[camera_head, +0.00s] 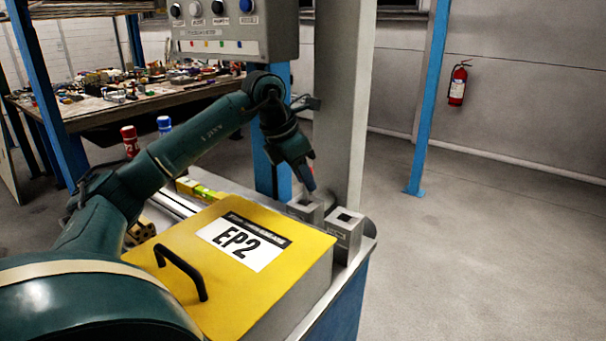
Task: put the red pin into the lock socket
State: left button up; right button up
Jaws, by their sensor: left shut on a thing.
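My left gripper (308,180) points down just above the rear of two grey blocks with dark square openings. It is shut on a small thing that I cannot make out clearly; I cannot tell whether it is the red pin. The rear block (306,209) is partly behind the gripper tip and the yellow box. The front block (347,231) shows its square opening clearly. I cannot tell which block is the lock socket. A red cylinder with a white band (130,141) stands at the far left of the bench. My right gripper is not in view.
A yellow box lid marked EP2 (289,237) with a black handle (181,270) fills the bench front. A grey column (342,100) rises behind the blocks. A blue cylinder (164,125) stands by the red one. A control panel (235,30) hangs above. Open floor lies right.

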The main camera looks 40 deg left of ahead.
pick_arm(q)
jog(key=shift+f, duration=0.2)
jog(key=shift+f+b, duration=0.6)
jog(key=shift+f, duration=0.15)
jog(key=o, duration=1.6)
jog(key=shift+o, duration=0.2)
